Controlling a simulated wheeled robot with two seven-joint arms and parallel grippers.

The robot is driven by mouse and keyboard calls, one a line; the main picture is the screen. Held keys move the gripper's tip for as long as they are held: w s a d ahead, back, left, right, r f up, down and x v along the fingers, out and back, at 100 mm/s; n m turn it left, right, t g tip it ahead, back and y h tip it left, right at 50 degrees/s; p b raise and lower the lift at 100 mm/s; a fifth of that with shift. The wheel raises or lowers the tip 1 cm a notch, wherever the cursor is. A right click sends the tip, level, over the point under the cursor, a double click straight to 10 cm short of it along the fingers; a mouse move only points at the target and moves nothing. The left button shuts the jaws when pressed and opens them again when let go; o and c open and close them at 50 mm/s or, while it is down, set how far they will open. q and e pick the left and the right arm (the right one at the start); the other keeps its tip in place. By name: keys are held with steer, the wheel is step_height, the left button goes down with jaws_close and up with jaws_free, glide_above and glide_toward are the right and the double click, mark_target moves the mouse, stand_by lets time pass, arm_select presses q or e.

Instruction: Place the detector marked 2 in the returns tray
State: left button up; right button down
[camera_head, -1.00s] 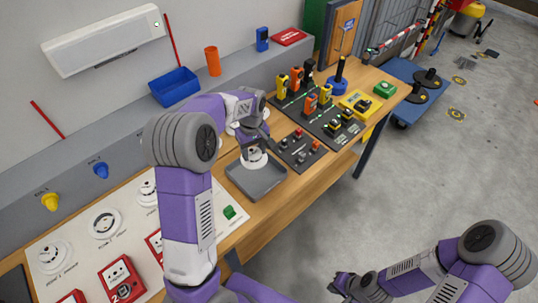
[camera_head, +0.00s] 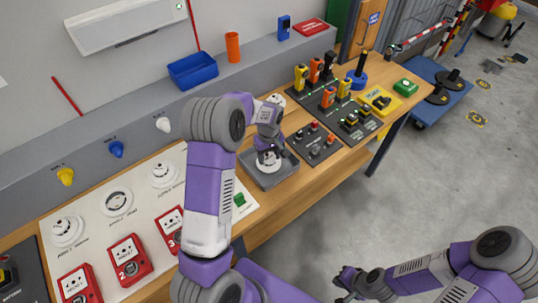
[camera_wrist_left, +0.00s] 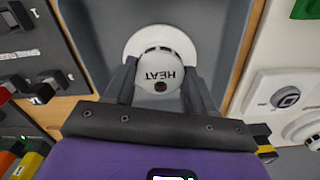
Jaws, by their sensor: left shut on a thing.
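A white detector (camera_head: 268,163) with HEAT printed on it is in my left gripper (camera_head: 268,152). The left wrist view shows the detector (camera_wrist_left: 160,50) between the two dark fingers of the left gripper (camera_wrist_left: 159,75), which is shut on it. No number 2 is readable on it. The detector is low inside a grey tray (camera_head: 287,177) on the wooden bench; I cannot tell whether its base touches the tray floor. The tray also shows in the left wrist view (camera_wrist_left: 225,35). My right gripper (camera_head: 346,284) is away from the bench; its opening is unclear.
A white board (camera_head: 92,205) with several round bases and red call points (camera_head: 130,262) lies left of the tray. Dark panels with small devices (camera_head: 315,145) stand close to its right. A blue bin (camera_head: 193,71) sits on the ledge behind. Open floor lies in front.

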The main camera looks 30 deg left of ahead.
mark_target(269, 157)
arm_select(q)
steer(key=o, duration=0.6)
steer(key=shift+f, duration=0.15)
steer(key=o, duration=0.5)
steer(key=shift+r, duration=0.6)
step_height(269, 157, up, 11)
steer(key=shift+r+p, duration=0.15)
steer(key=shift+p, duration=0.35)
